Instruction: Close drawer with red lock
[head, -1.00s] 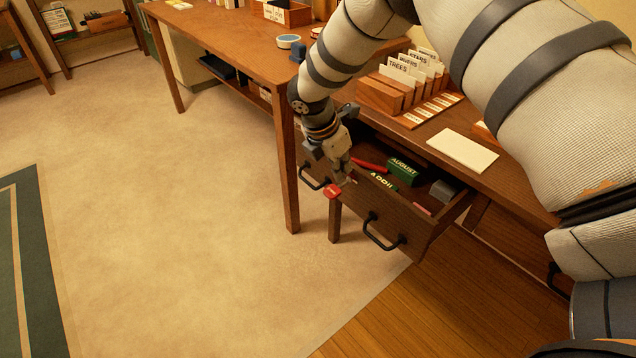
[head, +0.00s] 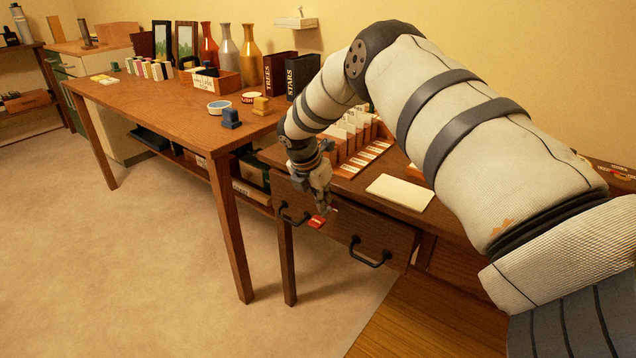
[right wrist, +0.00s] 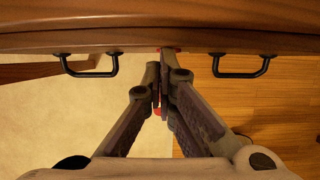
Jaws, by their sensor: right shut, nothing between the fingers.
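The wooden drawer (head: 345,226) sits under the right desk, its front close to the desk edge and its inside out of sight. I cannot tell whether it is fully flush. It has two black handles, and the red lock (head: 317,221) shows on its front between them. My right gripper (head: 324,208) is shut and empty at the drawer front, right by the lock. In the right wrist view the closed fingertips (right wrist: 163,60) meet the drawer front (right wrist: 200,42) between the left handle (right wrist: 90,68) and the right handle (right wrist: 242,68). My left gripper is not in view.
The desk top (head: 345,186) holds a card rack (head: 362,160) and a cream card (head: 400,192). A longer table (head: 170,100) with bottles, books and stamps stands to the left, its leg (head: 232,235) near the drawer. The carpet (head: 150,260) in front is clear.

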